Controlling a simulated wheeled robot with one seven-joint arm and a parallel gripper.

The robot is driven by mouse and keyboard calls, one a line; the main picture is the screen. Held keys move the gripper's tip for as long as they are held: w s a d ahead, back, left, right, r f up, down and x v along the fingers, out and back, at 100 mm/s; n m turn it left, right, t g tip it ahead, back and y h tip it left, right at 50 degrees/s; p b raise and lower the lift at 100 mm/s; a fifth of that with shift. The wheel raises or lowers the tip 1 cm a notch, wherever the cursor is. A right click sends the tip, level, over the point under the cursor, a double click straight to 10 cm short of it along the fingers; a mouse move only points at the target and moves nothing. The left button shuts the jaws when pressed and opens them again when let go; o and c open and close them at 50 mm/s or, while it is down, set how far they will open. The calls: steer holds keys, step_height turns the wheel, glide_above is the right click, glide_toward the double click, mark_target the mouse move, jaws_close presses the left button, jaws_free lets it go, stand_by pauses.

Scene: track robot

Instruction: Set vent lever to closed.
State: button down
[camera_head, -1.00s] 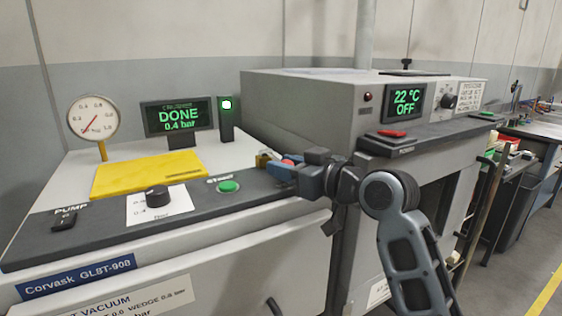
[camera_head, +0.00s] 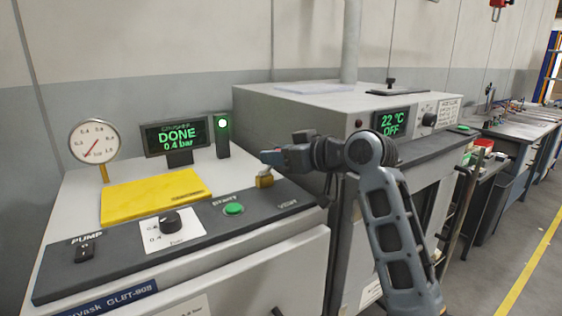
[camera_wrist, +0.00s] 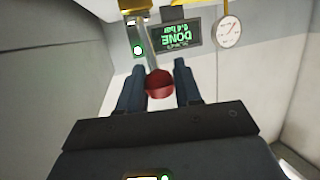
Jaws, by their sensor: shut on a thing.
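The vent lever has a brass-yellow base (camera_head: 265,180) on the dark control strip, behind the VENT label (camera_head: 288,204). In the wrist view its red knob (camera_wrist: 158,84) sits between the two fingers, with a pale shaft (camera_wrist: 146,48) leading away from it. My gripper (camera_head: 268,157) is shut on the knob, just above the brass base. In the head view the fingers hide the knob and most of the shaft. The lever appears raised over its base; its exact angle is hard to tell.
A green START button (camera_head: 233,209), a black dial (camera_head: 170,221) and a PUMP switch (camera_head: 85,252) lie along the strip. A yellow plate (camera_head: 150,195), pressure gauge (camera_head: 95,141) and display reading DONE 0.4 bar (camera_head: 175,138) stand behind. A grey oven (camera_head: 290,115) is at right.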

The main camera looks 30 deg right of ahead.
steer(key=shift+w+r, duration=0.5)
steer(key=shift+r, duration=0.05)
steer(key=shift+w, duration=0.1)
steer(key=c, duration=0.8)
jaws_free()
steer(key=shift+f, duration=0.1)
steer(key=shift+d, duration=0.1)
steer(key=b+v, duration=0.1)
steer(key=v, duration=0.7)
steer(key=shift+f, duration=0.1)
